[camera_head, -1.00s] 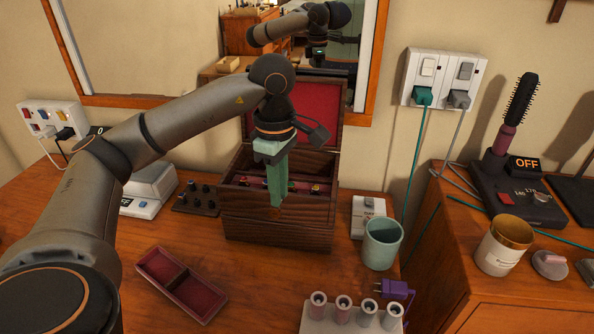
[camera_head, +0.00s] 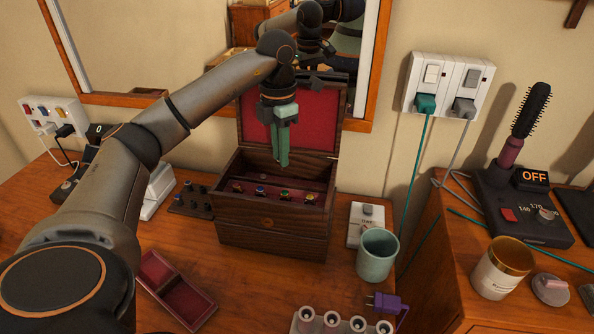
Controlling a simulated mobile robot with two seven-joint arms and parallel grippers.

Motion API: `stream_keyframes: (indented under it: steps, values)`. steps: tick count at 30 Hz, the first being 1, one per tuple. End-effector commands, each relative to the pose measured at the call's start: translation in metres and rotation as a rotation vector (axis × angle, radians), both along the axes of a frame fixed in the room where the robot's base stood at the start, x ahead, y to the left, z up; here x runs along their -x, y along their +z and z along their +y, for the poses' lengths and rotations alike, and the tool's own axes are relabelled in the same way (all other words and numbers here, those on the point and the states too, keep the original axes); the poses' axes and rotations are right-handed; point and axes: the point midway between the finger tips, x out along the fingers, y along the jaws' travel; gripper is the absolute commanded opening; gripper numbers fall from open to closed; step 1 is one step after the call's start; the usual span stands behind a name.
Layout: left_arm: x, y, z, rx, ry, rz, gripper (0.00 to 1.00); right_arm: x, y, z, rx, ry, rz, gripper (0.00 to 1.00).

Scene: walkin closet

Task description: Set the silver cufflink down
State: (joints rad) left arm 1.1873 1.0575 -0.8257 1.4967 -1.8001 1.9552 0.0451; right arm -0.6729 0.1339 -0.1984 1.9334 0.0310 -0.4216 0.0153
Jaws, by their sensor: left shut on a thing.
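My left gripper (camera_head: 282,163) points down over the open wooden box (camera_head: 272,228), in front of its red-lined lid. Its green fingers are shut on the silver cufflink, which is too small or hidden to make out. Several small coloured cufflinks (camera_head: 284,194) sit in a row inside the box, below the fingertips. A shallow red-lined tray (camera_head: 187,303) with two compartments lies on the table at the front left, partly hidden by my left arm. My right gripper is not in view.
A green cup (camera_head: 377,255) and a white switch box (camera_head: 366,224) stand right of the box. A black knobbed rack (camera_head: 193,199) lies to its left. A holder with several tubes (camera_head: 332,322) and a purple plug (camera_head: 388,303) are at the front. A mirror stands behind.

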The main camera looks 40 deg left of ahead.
Motion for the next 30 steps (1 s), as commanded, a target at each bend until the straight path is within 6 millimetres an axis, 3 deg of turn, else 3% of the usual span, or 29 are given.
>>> stream_keyframes:
  steps: [3,9,16,22,30]
  values:
    - [-0.021,-0.023,-0.002,0.001,0.0,0.003,0.0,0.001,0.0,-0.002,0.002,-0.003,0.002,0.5]
    - [-0.044,-0.05,-0.003,0.001,-0.001,0.0,0.0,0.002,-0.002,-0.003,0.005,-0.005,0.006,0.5]
    - [-0.053,-0.062,-0.004,0.001,-0.003,0.001,0.0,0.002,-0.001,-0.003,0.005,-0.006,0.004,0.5]
    - [-0.052,-0.09,-0.003,-0.001,-0.002,0.002,0.0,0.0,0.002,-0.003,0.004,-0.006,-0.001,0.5]
    - [-0.053,-0.092,-0.003,-0.001,-0.002,-0.001,0.0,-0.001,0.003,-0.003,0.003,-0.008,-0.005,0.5]
